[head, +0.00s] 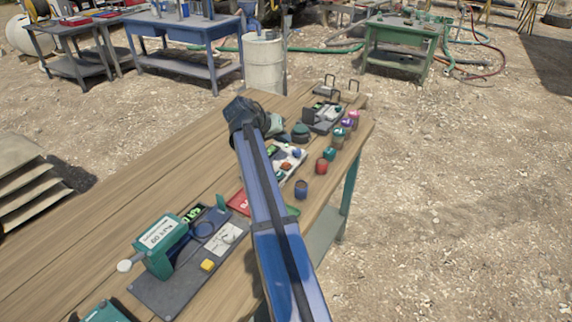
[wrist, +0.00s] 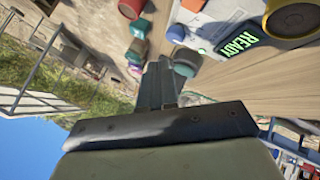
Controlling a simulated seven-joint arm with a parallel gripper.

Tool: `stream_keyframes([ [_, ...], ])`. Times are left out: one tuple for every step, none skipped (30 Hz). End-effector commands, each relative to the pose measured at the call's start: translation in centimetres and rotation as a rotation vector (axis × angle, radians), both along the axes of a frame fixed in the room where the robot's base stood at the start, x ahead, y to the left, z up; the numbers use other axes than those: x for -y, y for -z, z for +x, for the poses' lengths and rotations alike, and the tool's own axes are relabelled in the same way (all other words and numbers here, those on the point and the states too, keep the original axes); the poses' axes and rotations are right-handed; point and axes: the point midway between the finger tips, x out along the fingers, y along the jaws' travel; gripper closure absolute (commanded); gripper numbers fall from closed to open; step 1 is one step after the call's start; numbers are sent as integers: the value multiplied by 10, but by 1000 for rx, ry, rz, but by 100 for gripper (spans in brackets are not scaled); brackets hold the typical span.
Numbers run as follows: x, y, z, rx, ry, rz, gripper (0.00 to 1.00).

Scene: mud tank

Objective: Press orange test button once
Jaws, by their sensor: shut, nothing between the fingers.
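A white panel (head: 291,158) on the wooden table carries a green display and a small orange-red button (head: 286,166), just right of my arm. In the wrist view, a green display reading READY (wrist: 238,40) sits on a pale device, next to a large round part with a yellow-orange rim (wrist: 272,22); I cannot tell whether that is the button. My gripper (wrist: 160,72) is shut and empty, apart from the display and the round part, which lie to its upper right. In the head view, its fingertips cannot be made out clearly beyond the dark wrist.
Small coloured jars, including a blue one (head: 301,190) and a red one (head: 322,167), line the table's right edge. A teal device with a yellow button (head: 208,265) stands at the front. Another device (head: 326,116) lies farther back. The table's left side (head: 120,205) is clear.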

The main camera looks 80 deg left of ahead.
Motion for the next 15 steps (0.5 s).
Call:
stream_keyframes([
  [1,6,0,0,0,-1,100],
  [1,9,0,0,-1,-1,100],
  [0,14,0,0,0,0,100],
  [0,18,0,0,0,0,100],
  [0,22,0,0,0,0,100],
  [0,27,0,0,0,0,100],
  [1,30,0,0,0,0,100],
  [0,33,0,0,0,0,100],
  [1,38,0,0,1,-1,100],
  [1,42,0,0,0,-1,100],
  [0,45,0,0,0,-1,100],
  [0,50,0,0,0,-1,100],
  [0,53,0,0,0,0,100],
  [0,55,0,0,0,0,100],
  [0,58,0,0,-1,1,100],
])
